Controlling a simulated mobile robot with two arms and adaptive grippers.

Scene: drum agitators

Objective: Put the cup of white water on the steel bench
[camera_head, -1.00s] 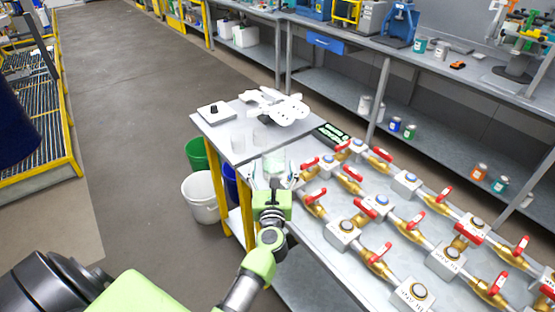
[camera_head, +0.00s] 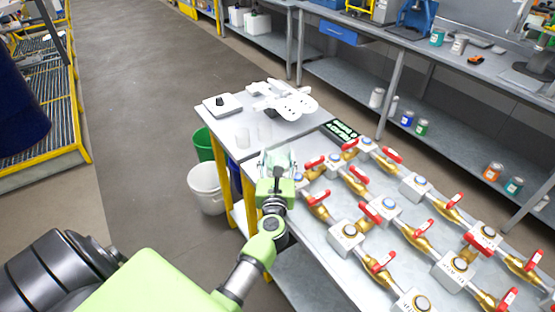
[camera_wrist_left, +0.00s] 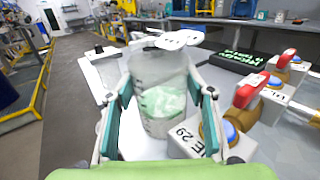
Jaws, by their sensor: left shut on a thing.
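The cup (camera_wrist_left: 160,92) is clear plastic with a pale, whitish-green content in its lower part. In the left wrist view it stands upright between the two fingers of my left gripper (camera_wrist_left: 163,112), which is shut on it. In the head view my left gripper (camera_head: 277,168) and the cup (camera_head: 276,158) are at the near table, beside the valve rows. I cannot tell whether the cup's base touches the table. A grey steel bench (camera_head: 340,68) runs along the back right. My right gripper is not in view.
Red-handled brass valves (camera_head: 384,210) crowd the near table to the right. A white bucket (camera_head: 207,188) stands on the floor. The aisle is open.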

